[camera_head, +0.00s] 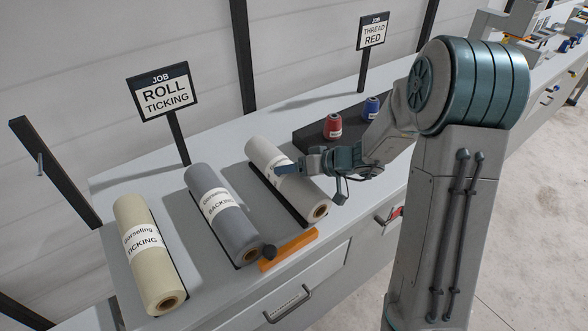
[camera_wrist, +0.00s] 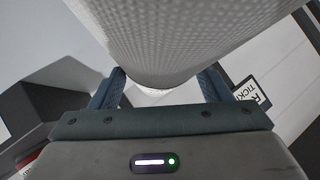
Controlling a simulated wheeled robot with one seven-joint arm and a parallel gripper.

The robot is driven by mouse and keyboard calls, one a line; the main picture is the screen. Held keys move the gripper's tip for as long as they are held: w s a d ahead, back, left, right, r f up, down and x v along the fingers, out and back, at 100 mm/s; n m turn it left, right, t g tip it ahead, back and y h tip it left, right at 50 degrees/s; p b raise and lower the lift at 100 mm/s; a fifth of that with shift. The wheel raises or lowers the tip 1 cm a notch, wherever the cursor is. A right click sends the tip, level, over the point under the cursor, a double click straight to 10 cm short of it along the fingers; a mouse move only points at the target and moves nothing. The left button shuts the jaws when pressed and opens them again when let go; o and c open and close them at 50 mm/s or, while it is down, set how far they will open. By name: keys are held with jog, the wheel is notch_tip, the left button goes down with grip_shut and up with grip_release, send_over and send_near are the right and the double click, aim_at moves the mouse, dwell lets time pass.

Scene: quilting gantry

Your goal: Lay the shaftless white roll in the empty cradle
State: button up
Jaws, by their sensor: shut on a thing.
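The white roll (camera_head: 262,158) lies lengthwise at the right of the row, its near end showing a bare brown core with no shaft. My gripper (camera_head: 288,168) is shut on it around its middle. In the wrist view, the white roll (camera_wrist: 165,45) fills the space between the two fingers of my gripper (camera_wrist: 158,88). A dark cradle edge (camera_head: 279,196) runs along the roll's lower left side. I cannot tell whether the roll rests in it or hangs just above. The roll's right side is partly hidden by my gripper.
An orange bar (camera_head: 289,249) lies at the bench front. Red (camera_head: 333,126) and blue (camera_head: 371,107) spools stand behind. A ROLL TICKING sign (camera_head: 164,92) stands at the back.

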jog(key=shift+f+b, duration=0.25)
jog(key=shift+b, duration=0.05)
jog(key=o, duration=1.2)
jog(key=b+v, duration=0.2)
jog(key=v, duration=1.2)
jog(key=shift+a, duration=0.1)
jog(key=s+a+m+g+h, duration=0.2)
jog(key=s+a+g+h, duration=0.15)
jog(key=s, duration=0.85)
jog(key=s+d+m+h, duration=0.1)
jog(key=s+d+h, duration=0.1)
jog(key=s+d+m+t+h, duration=0.1)
jog(key=s+d+h, duration=0.1)
jog(key=s, duration=0.1)
jog(key=s+d+m+h, duration=0.1)
jog(key=s+d+h, duration=0.1)
jog(key=s+h, duration=0.1)
jog(key=shift+r, duration=0.4)
